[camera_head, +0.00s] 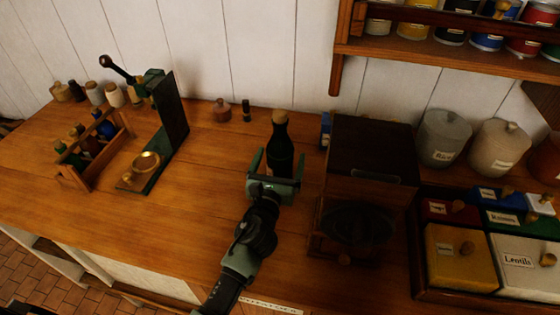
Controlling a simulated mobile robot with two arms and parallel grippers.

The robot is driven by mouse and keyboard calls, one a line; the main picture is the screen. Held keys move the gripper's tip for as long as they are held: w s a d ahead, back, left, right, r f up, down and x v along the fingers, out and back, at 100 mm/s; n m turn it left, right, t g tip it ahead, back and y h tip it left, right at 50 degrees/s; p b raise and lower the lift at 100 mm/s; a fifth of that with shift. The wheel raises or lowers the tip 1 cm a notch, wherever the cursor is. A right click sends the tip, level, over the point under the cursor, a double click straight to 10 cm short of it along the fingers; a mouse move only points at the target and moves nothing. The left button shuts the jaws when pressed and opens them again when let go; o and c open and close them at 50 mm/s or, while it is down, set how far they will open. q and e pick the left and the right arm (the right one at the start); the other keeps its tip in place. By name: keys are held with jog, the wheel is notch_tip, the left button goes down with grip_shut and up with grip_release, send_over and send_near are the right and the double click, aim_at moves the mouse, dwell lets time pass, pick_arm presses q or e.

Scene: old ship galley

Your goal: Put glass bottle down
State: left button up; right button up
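A dark glass bottle (280,145) with a cork stands upright at the middle of the wooden counter, left of a dark wooden box. Its lower part is hidden behind my gripper, so I cannot see its base meet the counter. My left gripper (280,160) reaches in from the bottom of the head view. Its two fingers are spread apart, one on each side of the bottle, with narrow gaps showing between them and the glass. My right gripper is not in view.
The dark wooden box (370,150) stands close on the right. A spice rack (92,150), a green press-like stand (165,125) and a small brown jar (222,111) are to the left. Canisters (443,138) and a divided food crate (455,295) fill the right. Counter between stand and bottle is clear.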

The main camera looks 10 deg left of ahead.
pick_arm(q)
grip_shut()
jog(key=shift+r, duration=0.2)
